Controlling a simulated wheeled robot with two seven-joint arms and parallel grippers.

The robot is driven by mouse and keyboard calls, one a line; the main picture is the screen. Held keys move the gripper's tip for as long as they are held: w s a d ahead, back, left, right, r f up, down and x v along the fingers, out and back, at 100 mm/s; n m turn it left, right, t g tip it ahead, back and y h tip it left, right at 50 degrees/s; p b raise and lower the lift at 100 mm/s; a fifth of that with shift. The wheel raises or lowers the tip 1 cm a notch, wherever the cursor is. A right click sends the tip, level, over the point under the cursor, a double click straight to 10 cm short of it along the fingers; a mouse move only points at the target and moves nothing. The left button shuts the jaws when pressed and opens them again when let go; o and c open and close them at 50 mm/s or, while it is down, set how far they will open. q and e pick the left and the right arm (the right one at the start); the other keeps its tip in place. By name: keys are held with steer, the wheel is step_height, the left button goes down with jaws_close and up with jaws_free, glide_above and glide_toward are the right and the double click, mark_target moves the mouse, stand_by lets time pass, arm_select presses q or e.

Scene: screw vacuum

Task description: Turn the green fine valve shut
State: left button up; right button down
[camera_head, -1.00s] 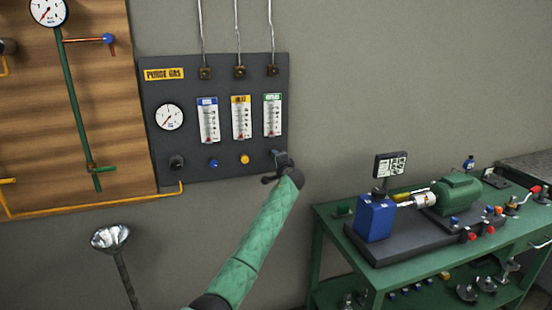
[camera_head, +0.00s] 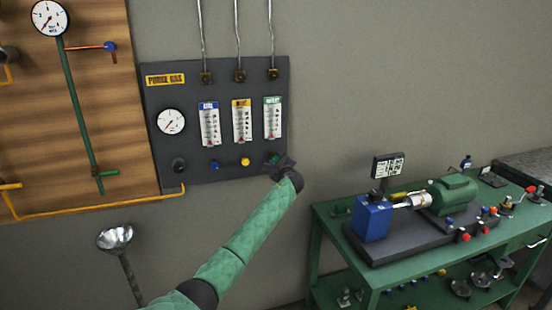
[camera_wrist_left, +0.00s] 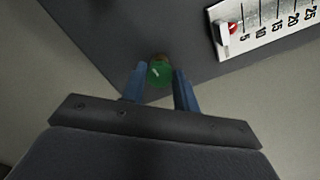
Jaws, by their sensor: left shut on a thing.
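The green fine valve is a small round green knob (camera_wrist_left: 160,72) low on the dark purge gas panel (camera_head: 190,88), below the flowmeter with the green label (camera_head: 273,117). In the left wrist view the knob sits between the two blue fingers of my left gripper (camera_wrist_left: 158,84). The left gripper (camera_head: 277,162) is shut on the knob at the panel's lower right corner. In the head view a little green shows beside the gripper, and the rest of the knob is hidden. My right gripper is not in view.
A blue knob (camera_head: 214,165) and a yellow knob (camera_head: 245,161) sit left of the gripper in the same row, with a black knob (camera_head: 179,165) further left. A green bench (camera_head: 327,222) with a pump stands at the right. The wall right of the panel is clear.

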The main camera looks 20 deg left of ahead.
arm_select(q)
steer(key=shift+f+m, duration=0.1)
steer(key=shift+m, duration=0.5)
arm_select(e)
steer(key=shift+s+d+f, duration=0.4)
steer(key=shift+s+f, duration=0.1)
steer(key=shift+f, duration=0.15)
arm_select(q)
steer(key=o, duration=1)
steer(key=shift+d, duration=0.1)
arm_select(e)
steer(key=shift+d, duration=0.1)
arm_select(q)
steer(key=shift+s+d+f, duration=0.1)
steer(key=shift+s+d, duration=0.15)
steer(key=shift+s, duration=0.15)
steer(key=b+v, duration=0.2)
steer(key=v, duration=0.4)
steer(key=shift+s+d, duration=0.3)
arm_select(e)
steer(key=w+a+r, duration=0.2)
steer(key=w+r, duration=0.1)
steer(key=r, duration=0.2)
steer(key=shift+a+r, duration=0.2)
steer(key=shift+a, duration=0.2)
